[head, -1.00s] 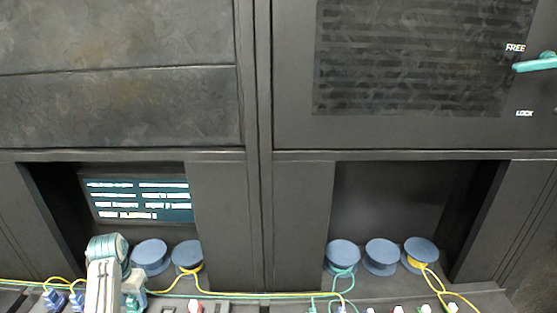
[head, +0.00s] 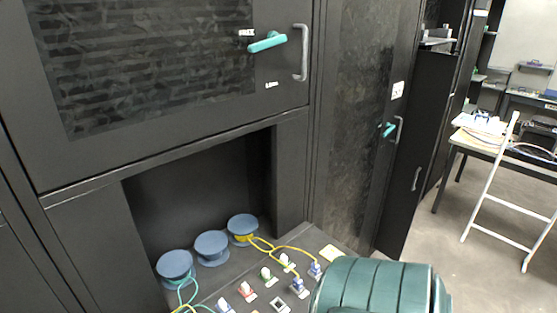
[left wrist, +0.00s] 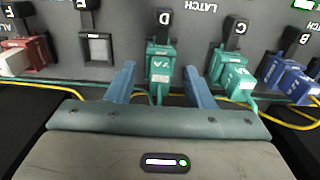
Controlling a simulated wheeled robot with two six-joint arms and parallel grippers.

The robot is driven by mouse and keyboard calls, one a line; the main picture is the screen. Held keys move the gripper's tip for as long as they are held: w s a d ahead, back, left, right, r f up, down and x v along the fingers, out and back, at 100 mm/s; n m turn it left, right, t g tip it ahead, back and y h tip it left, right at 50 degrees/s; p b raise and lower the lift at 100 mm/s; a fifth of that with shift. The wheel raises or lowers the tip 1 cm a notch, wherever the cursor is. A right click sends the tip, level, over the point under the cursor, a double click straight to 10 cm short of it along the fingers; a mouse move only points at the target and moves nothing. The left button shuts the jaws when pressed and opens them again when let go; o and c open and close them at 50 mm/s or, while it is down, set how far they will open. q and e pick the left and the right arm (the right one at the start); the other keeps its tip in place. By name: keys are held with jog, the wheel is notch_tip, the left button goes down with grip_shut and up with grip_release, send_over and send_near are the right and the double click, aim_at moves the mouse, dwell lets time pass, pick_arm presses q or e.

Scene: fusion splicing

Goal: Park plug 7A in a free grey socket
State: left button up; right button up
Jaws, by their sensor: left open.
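In the left wrist view a teal plug (left wrist: 158,68) stands in the socket under the letter D. Its label looks like 7A, seen upside down. My left gripper (left wrist: 160,78) is open, with one blue finger on each side of this plug; I cannot tell whether they touch it. A pale grey, empty-looking socket (left wrist: 96,47) lies to the left under another letter. In the head view an empty-looking square socket (head: 281,305) shows at the bottom of the panel. My right gripper is not in view.
Beside the teal plug stand another teal plug (left wrist: 235,78), blue plugs (left wrist: 290,80) and a red plug (left wrist: 32,52). Yellow cables (left wrist: 60,88) run close by. Blue spools (head: 211,247) stand in the cabinet recess. A white ladder (head: 497,190) leans at the right.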

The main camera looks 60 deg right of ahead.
pick_arm(q)
grip_shut()
jog(key=shift+r, duration=3)
